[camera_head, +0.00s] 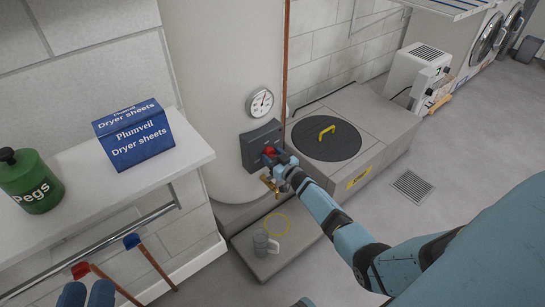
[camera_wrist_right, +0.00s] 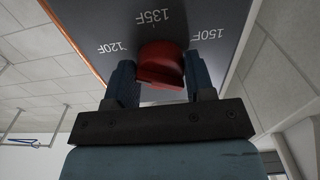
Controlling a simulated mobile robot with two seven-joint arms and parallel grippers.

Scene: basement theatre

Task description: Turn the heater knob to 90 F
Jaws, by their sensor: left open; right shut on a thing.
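The heater knob (camera_head: 269,150) is red and sits on a dark grey control panel (camera_head: 251,150) on the pale tank. My right gripper (camera_head: 277,157) is at the knob. In the right wrist view the gripper's fingers (camera_wrist_right: 162,83) stand on both sides of the red knob (camera_wrist_right: 162,68), shut on it. The panel (camera_wrist_right: 190,18) there shows the marks 120F, 135F and 150F; a 90 F mark is not in view. Where the knob points cannot be told. My left gripper (camera_head: 88,294) is open and empty at the bottom left edge.
A white shelf (camera_head: 190,158) holds a blue dryer sheets box (camera_head: 133,135) and a green pegs jar (camera_head: 30,182). A round gauge (camera_head: 260,102) is above the panel. A grey mug (camera_head: 262,243) stands on the low ledge below. A black round lid (camera_head: 325,140) is to the right.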

